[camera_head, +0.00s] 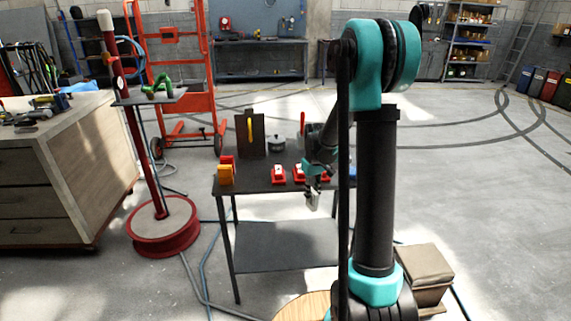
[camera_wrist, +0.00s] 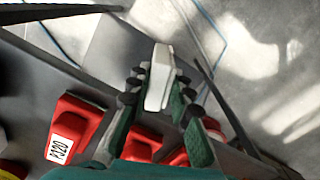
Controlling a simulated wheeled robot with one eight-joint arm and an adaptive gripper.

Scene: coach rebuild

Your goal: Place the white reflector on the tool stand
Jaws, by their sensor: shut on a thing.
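The white reflector (camera_wrist: 160,72) is a small pale block held between the dark fingertips of my gripper (camera_wrist: 158,98) in the wrist view. In the head view, my gripper (camera_head: 314,188) is at the front edge of the dark table, with the reflector (camera_head: 312,201) hanging below it. A red pole stand (camera_head: 120,100) with a round red base is on the left. It has a small grey shelf (camera_head: 127,101) carrying a green object (camera_head: 159,87). I cannot tell for certain whether this is the tool stand.
The dark table (camera_head: 251,185) holds several red blocks (camera_head: 279,174), a yellow-orange block (camera_head: 226,175), an upright dark panel (camera_head: 250,133) and a grey pot (camera_head: 277,143). A wooden cabinet (camera_head: 80,180) stands at left. Cables (camera_head: 203,270) lie on the floor between the stand and the table.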

